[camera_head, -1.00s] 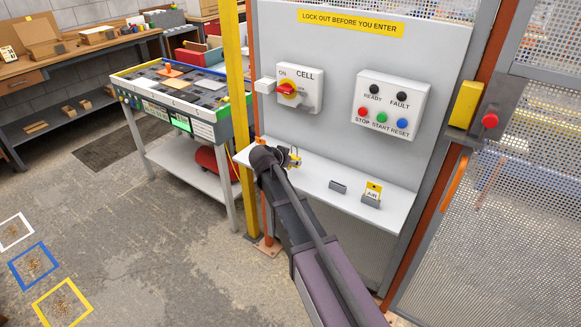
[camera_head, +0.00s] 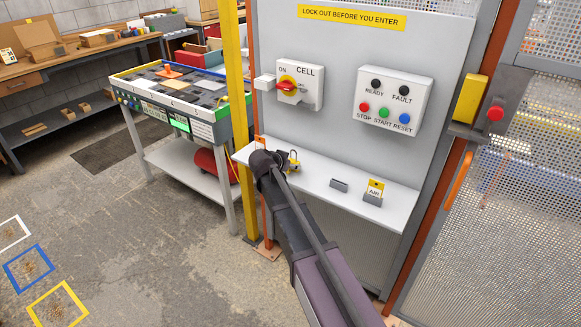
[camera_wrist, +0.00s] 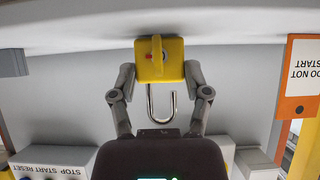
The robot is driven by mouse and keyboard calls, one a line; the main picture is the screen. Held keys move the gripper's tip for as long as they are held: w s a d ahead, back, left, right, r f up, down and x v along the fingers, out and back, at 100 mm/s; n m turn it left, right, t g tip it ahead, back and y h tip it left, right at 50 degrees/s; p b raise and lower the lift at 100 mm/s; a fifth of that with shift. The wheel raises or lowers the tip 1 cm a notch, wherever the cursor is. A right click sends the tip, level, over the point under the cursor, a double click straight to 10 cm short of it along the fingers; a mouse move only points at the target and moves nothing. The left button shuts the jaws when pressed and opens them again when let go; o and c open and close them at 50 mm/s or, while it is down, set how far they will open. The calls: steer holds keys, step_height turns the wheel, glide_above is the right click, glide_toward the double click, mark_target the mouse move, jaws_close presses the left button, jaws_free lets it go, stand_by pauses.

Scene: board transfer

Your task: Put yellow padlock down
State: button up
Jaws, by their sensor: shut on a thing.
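The yellow padlock (camera_wrist: 160,60) is between the two fingers of my gripper (camera_wrist: 158,75) in the wrist view, which shows the scene upside down. My gripper is shut on its body, and the metal shackle (camera_wrist: 161,104) points away from the shelf. The padlock also shows small in the head view (camera_head: 293,161), just beyond my gripper (camera_head: 280,160), over the left part of the white shelf (camera_head: 316,183). Its body is close to the shelf surface (camera_wrist: 75,25); I cannot tell whether they touch.
A tag holder with a yellow AIR tag (camera_head: 375,190) and a small grey holder (camera_head: 339,185) stand on the right of the shelf. An orange tag (camera_wrist: 302,75) is beside the padlock. The CELL switch box (camera_head: 300,85) and button box (camera_head: 394,100) are above.

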steer(key=shift+f, duration=0.2)
steer(key=o, duration=1.1)
steer(key=shift+o, duration=0.2)
steer(key=shift+r, duration=0.25)
steer(key=shift+s+a+r, duration=0.1)
steer(key=shift+s+r, duration=0.05)
steer(key=shift+s, duration=0.05)
steer(key=p+v, duration=0.6)
steer(key=v, duration=0.5)
steer(key=shift+s+a+p, duration=0.15)
steer(key=shift+p, duration=0.25)
